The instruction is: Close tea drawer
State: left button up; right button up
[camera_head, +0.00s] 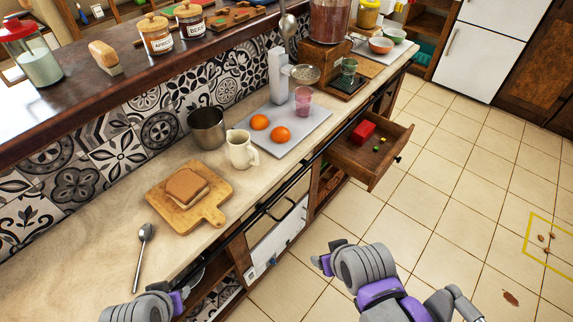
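The wooden drawer (386,171) is pulled out from under the counter, right of centre, with its round dark knob (397,159) facing the floor area on the right. A red box (362,133) and several small yellow and green pieces lie inside it. My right gripper (324,263) is low in front of the counter, nearer to me than the drawer and apart from it. My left gripper (176,300) is at the bottom edge by the counter's front, far from the drawer. The fingers of both are too small and partly hidden to judge.
The counter (95,245) holds a cutting board (213,214) with bread, a spoon (142,250), a cream jug (241,149), a metal pot (207,128) and a tray (291,139) with oranges. The tiled floor (440,200) right of the drawer is open.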

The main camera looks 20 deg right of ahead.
aim_at(368, 167)
jog(key=k+l+z, duration=0.1)
jog(key=z, duration=0.35)
jog(key=l+z, duration=0.15)
jog(key=z, duration=0.25)
jog(key=k+l+z, duration=0.1)
jog(key=z, duration=0.35)
